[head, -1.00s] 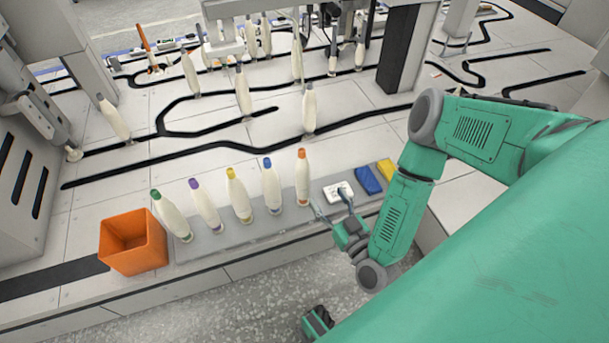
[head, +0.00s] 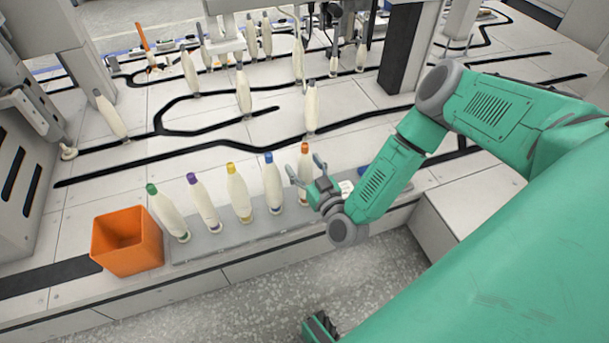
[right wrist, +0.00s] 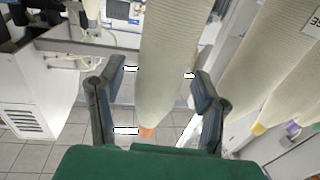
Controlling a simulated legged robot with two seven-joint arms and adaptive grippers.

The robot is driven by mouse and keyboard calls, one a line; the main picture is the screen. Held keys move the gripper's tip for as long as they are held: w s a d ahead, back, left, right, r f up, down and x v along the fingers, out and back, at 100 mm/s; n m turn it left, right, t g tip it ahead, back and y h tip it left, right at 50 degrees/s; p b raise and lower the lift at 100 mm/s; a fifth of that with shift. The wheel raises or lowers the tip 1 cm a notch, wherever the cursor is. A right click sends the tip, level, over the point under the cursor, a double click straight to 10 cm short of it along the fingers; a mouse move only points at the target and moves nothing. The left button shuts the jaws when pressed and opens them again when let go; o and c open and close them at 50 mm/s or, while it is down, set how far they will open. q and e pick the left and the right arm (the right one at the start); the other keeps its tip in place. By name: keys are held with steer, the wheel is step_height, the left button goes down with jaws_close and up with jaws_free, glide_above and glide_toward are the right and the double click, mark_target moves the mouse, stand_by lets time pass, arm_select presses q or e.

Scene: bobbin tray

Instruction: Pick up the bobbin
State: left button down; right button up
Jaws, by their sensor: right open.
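Several cream bobbins stand in a row on a grey tray (head: 212,246), with green (head: 167,214), purple (head: 204,203), yellow (head: 239,195), blue (head: 272,185) and orange (head: 304,150) tips. My right gripper (head: 304,165) is open at the orange-tipped bobbin, the rightmost. In the right wrist view that bobbin (right wrist: 165,70) stands between the spread fingers of the gripper (right wrist: 158,92), with visible gaps on both sides. I cannot tell how deep it sits between them. The gripper partly hides its lower body in the head view. My left gripper is not in view.
An orange open box (head: 128,245) stands left of the row. More bobbins stand on the machine table behind, including one (head: 311,108) just behind the row.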

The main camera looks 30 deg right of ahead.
steer(key=c, duration=1.1)
steer(key=shift+d, duration=0.1)
jaws_close()
steer(key=shift+d+f, duration=0.1)
steer(key=shift+d, duration=0.05)
